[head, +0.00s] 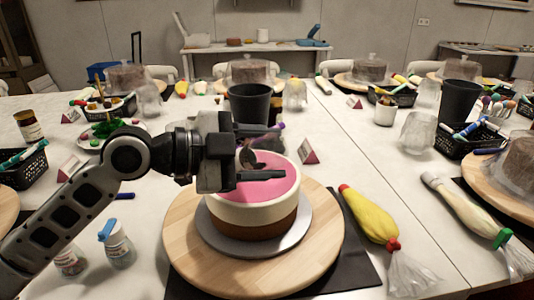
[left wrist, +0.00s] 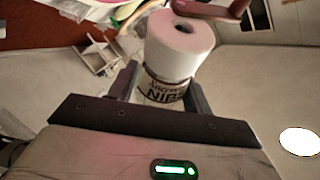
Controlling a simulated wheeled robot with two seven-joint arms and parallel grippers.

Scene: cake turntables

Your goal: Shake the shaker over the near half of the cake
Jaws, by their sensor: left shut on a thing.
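The cake (head: 254,215) has a pink top, a cream upper side and a brown base. It stands on a grey board (head: 230,246) on a round wooden turntable (head: 320,255). My left gripper (head: 272,152) comes in from the left over the cake, its fingers pointing right. In the left wrist view, my left gripper (left wrist: 165,95) is shut on the shaker (left wrist: 163,93), a clear jar with a dark-lettered label. A white cylindrical part with a dark hole shows at its end. In the head view the shaker is mostly hidden by the gripper. My right gripper is not in view.
A blue-topped jar (head: 117,243) stands left of the turntable. A yellow piping bag (head: 370,216) lies to its right and a pale one (head: 462,207) farther right. A dark cup (head: 250,103) and a small card stand (head: 308,151) are behind the cake.

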